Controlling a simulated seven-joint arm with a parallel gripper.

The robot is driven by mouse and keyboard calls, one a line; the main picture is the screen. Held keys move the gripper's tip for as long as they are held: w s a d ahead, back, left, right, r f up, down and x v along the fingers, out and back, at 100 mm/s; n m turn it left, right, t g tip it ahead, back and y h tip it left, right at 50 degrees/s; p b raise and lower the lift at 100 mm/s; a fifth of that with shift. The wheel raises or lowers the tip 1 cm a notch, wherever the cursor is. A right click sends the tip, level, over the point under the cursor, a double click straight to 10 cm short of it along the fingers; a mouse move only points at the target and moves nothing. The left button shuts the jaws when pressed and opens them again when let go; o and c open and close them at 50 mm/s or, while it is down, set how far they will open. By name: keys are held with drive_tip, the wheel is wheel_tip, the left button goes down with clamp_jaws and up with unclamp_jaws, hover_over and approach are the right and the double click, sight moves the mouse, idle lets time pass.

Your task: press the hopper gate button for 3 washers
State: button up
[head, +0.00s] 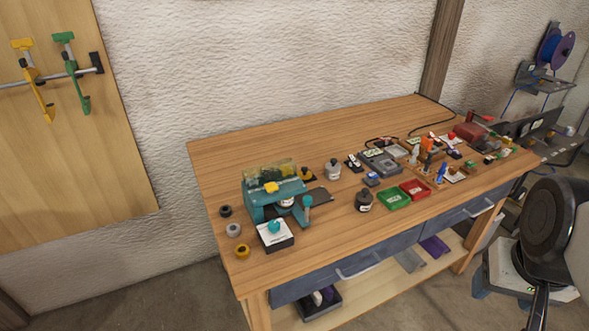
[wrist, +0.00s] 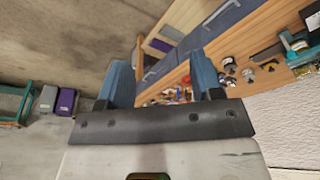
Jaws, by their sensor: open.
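A teal hopper machine (head: 262,208) stands at the left front of the wooden bench, with a clear bin on top that holds yellowish contents. Single washers cannot be told apart. A white-topped box with a dark base (head: 276,240) sits in front of it and carries a round teal button (head: 273,226). A teal knob on a grey stem (head: 307,204) stands at the machine's right. My gripper (wrist: 161,75) shows in the wrist view with its two blue fingers wide apart and nothing between them. It is away from the bench; part of the teal machine (wrist: 290,42) shows at the right edge.
Dark, grey and yellow rings (head: 234,230) lie left of the button box. Grey and dark jars (head: 333,169) stand right of the machine. Green (head: 394,198) and red (head: 415,189) trays and many small parts crowd the bench's right half. The back left bench top is clear.

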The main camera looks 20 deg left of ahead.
clamp_jaws()
idle(0.4)
idle(1.4)
